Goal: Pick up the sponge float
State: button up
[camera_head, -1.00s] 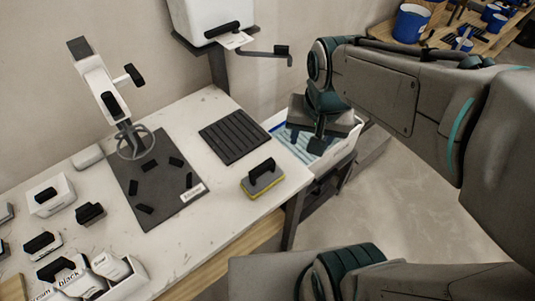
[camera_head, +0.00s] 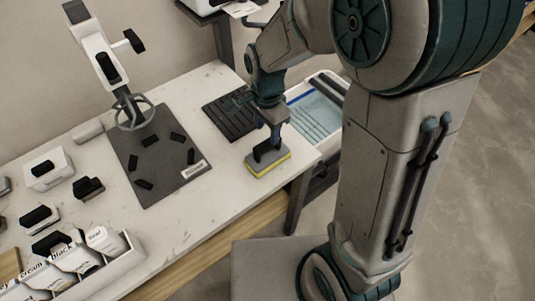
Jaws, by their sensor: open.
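The sponge float (camera_head: 268,164) lies on the white table near its right front edge. It has a grey plate, a yellow sponge underside and a dark handle on top. My gripper (camera_head: 268,143) points down directly over the float, with its fingertips at or just above the handle. The jaws are open. The fingers partly cover the handle, so I cannot tell whether they touch it.
A dark mat (camera_head: 158,156) with several small black pieces lies left of the float. A ribbed black pad (camera_head: 225,117) lies behind it. A light bin with blue-striped contents (camera_head: 315,115) stands to the right.

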aim_at(268, 142)
jog(key=shift+w+f, duration=0.1)
jog(key=shift+f, duration=3.35)
grip_shut()
